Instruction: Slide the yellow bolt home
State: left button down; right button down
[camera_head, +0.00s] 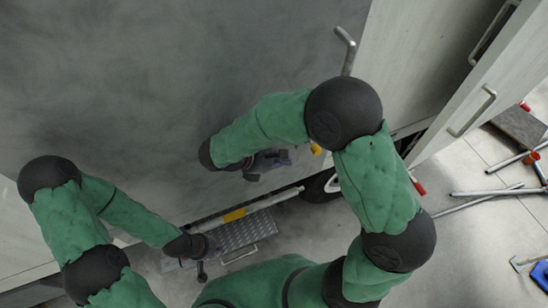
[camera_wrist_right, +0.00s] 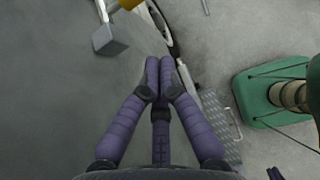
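A small yellow piece (camera_head: 316,149), which looks like the bolt, shows partly behind my right arm in the head view. In the right wrist view a yellow part (camera_wrist_right: 129,4) is cut by the top edge, beside a grey metal block (camera_wrist_right: 110,38). My right gripper (camera_head: 258,168) is in front of the grey truck side, left of the yellow piece. In the wrist view its purple fingers (camera_wrist_right: 158,64) are together with nothing visible between them, apart from the block. My left gripper (camera_head: 201,270) is low by the metal step; its fingers are too small to read.
A metal tread step (camera_head: 245,232) with a yellow-marked bar runs below the truck side. A wheel (camera_head: 320,186) is right of it. Pale doors with handles (camera_head: 472,112) stand at the upper right. Metal poles (camera_head: 490,191) lie on the floor at right.

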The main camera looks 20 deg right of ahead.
jog(key=d+f, duration=0.1)
jog(key=d, duration=0.5)
jog(key=shift+w+d+f+p, duration=0.15)
jog(key=shift+w+p, duration=0.05)
jog(key=shift+p, duration=0.15)
jog(key=d, duration=0.6)
jog(key=shift+w+d, duration=0.1)
jog(key=shift+w, duration=0.15)
